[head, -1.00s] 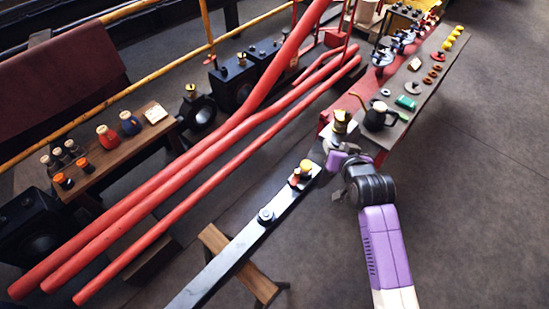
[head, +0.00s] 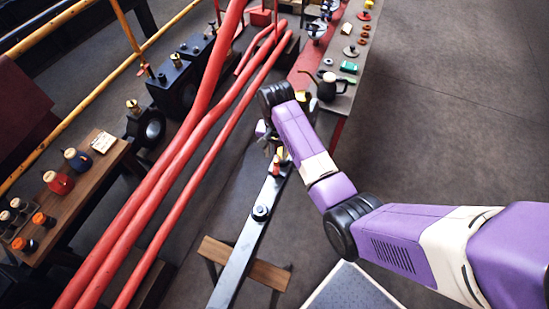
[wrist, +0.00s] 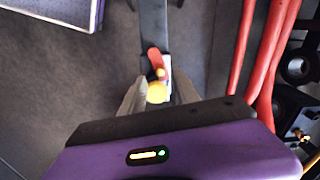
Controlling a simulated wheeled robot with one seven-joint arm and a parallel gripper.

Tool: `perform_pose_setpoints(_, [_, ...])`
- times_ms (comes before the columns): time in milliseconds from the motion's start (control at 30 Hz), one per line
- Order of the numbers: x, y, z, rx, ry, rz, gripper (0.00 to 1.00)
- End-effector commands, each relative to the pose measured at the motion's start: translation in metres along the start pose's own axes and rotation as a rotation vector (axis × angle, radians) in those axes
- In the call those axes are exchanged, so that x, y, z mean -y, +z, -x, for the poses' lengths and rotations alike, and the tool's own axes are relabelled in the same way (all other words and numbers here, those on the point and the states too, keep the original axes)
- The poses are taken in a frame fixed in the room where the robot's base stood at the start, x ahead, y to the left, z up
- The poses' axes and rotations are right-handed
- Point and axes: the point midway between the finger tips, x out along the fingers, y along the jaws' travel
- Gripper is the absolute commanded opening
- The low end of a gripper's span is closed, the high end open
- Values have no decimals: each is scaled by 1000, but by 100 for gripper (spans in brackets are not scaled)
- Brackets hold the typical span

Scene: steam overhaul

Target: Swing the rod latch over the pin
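The long dark steel rod (head: 238,256) runs from the lower middle of the head view up to my gripper. The small red latch (head: 276,165) sits at the rod's far end, partly hidden by my arm. In the wrist view the red latch (wrist: 154,60) lies along the rod (wrist: 153,22), with a round yellow knob (wrist: 157,92) near it and a pale block (wrist: 166,66) beside it. My gripper (wrist: 158,92) is open, its fingers apart on either side of the yellow knob. Contact is not clear. I cannot make out the pin.
Red pipes (head: 178,150) run close along the rod's left. A wooden stool (head: 262,272) stands under the rod. A bench (head: 347,80) with a black oil can (head: 328,90) and small parts is beyond my arm. Open floor lies to the right.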

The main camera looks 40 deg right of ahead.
Motion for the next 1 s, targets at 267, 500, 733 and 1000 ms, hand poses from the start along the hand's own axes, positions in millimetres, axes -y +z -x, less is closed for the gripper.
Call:
perform_pose_setpoints(267, [0,0,-37,-1,-1,0,38])
perform_pose_setpoints(500, [0,0,-45,-2,-2,1,38])
perform_pose_setpoints(733, [0,0,-45,-2,-2,1,24])
perform_pose_setpoints(1000, [0,0,-45,-2,-2,1,0])
